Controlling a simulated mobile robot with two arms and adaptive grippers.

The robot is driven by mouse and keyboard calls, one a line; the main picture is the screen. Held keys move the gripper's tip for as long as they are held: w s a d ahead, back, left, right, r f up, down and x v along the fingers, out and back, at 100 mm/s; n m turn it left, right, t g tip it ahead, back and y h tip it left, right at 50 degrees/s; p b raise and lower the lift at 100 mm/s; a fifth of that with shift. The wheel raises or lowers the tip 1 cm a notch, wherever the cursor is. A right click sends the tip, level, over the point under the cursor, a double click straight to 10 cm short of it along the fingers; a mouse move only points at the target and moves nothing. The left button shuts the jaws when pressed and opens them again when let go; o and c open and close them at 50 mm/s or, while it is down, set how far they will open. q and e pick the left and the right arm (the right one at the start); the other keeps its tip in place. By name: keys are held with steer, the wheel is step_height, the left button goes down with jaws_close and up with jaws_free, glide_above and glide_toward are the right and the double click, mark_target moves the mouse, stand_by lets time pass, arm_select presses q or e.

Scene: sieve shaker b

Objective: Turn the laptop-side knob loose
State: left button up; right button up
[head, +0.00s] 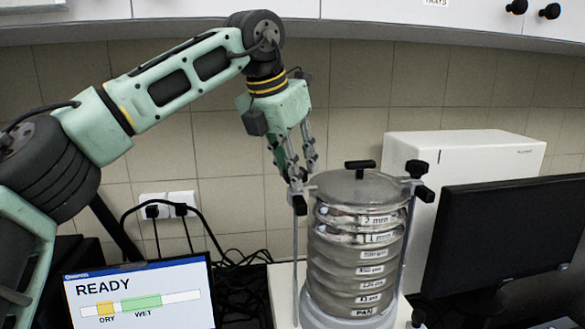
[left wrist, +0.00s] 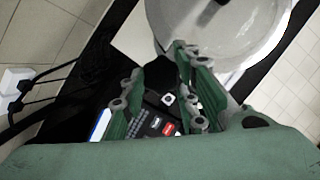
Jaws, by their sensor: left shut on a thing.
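The sieve shaker's round stack (head: 356,245) stands upright under a clear lid (head: 360,188) with a black handle on top. A thin rod (head: 296,240) rises on its laptop side. My left gripper (head: 297,180) reaches down from above to the top of this rod, its fingers shut around the laptop-side knob, which they mostly hide. In the left wrist view my left gripper (left wrist: 165,105) has its fingers beside the lid (left wrist: 225,30); dark parts show between them. On the other side, a black knob (head: 418,169) sits at the lid's edge. My right gripper is not in view.
A laptop (head: 140,295) at the lower left reads READY. A white box (head: 470,155) and a black monitor (head: 510,235) stand close on the right. Black cables (head: 235,260) lie behind. White cupboards (head: 385,12) hang above.

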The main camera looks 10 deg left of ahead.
arm_select(q)
steer(key=n+y+b, duration=0.1)
steer(key=n, duration=0.3)
steer(key=shift+y, duration=0.3)
steer(key=n+y, duration=0.1)
steer(key=n, duration=0.2)
steer(key=shift+d+b, duration=0.15)
steer(key=shift+b, duration=0.15)
steer(key=shift+d+n+y, duration=0.1)
steer(key=shift+n+y, duration=0.3)
steer(key=shift+n, duration=0.5)
steer(key=n+y+p, duration=0.1)
steer(key=n, duration=0.2)
steer(key=shift+d+r+n+g, duration=0.1)
steer(key=shift+n+g, duration=0.2)
steer(key=shift+d+n+g+y+p, duration=0.1)
steer(key=shift+n+g+y+p, duration=0.25)
steer(key=shift+n+p, duration=0.5)
steer(key=shift+d+n+g+y+p, duration=0.1)
steer(key=shift+n+g+y+p, duration=0.25)
steer(key=shift+n, duration=0.8)
steer(key=shift+f, duration=0.2)
steer(key=o, duration=0.8)
steer(key=shift+o, duration=1.2)
steer(key=shift+s+a, duration=0.15)
steer(key=shift+a, duration=0.05)
